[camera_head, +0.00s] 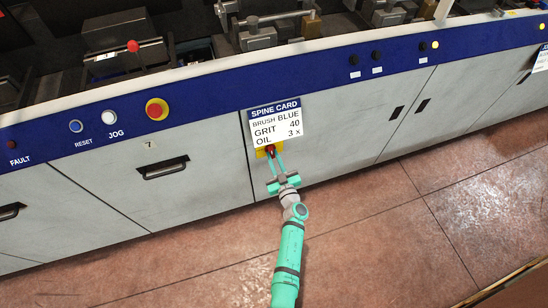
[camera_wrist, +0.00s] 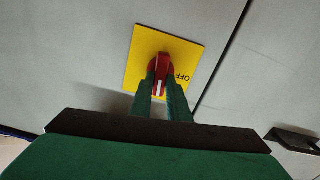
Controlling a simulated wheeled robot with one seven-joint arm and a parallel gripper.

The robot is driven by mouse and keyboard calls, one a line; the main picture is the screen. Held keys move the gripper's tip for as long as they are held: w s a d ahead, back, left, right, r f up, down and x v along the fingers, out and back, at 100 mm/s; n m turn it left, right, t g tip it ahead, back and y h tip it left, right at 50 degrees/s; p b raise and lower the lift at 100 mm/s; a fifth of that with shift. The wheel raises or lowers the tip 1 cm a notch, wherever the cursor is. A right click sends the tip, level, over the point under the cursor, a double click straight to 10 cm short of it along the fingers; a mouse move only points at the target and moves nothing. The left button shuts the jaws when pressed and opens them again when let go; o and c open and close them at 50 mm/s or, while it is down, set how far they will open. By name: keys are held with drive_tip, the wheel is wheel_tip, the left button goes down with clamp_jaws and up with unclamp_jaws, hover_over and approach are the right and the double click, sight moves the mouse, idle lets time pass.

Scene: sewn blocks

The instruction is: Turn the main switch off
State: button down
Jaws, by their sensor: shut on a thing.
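The main switch is a red rotary handle (camera_wrist: 161,68) on a yellow square plate (camera_wrist: 190,50), mounted on the grey cabinet front. The plate carries the word "OFF" on its right side in the wrist view. The handle's white mark points down toward my gripper in that view. My gripper (camera_wrist: 161,92) is shut on the red handle, one green finger on each side. In the head view my gripper (camera_head: 273,157) reaches the switch just under the "SPINE CARD" sign (camera_head: 276,122). The sign's lower edge hides part of the plate there.
On the blue strip to the left are a red emergency button on yellow (camera_head: 157,109), a white JOG button (camera_head: 109,117) and a blue RESET button (camera_head: 76,126). A drawer handle (camera_head: 163,168) sticks out left of the switch. The tiled floor in front is clear.

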drive_tip(key=n, duration=0.4)
drive_tip(key=shift+a+f, duration=0.1)
drive_tip(key=shift+a, duration=0.05)
drive_tip(key=shift+s+a+f+n, duration=0.1)
drive_tip(key=shift+f+n, duration=0.05)
drive_tip(key=shift+n, duration=2.85)
drive_tip(key=shift+s+a+f+n, duration=0.1)
drive_tip(key=shift+f+n, duration=0.05)
drive_tip(key=shift+n, duration=2.85)
drive_tip(key=c, duration=1.7)
unclamp_jaws()
drive_tip(key=shift+w, duration=0.1)
drive_tip(key=v, duration=1.1)
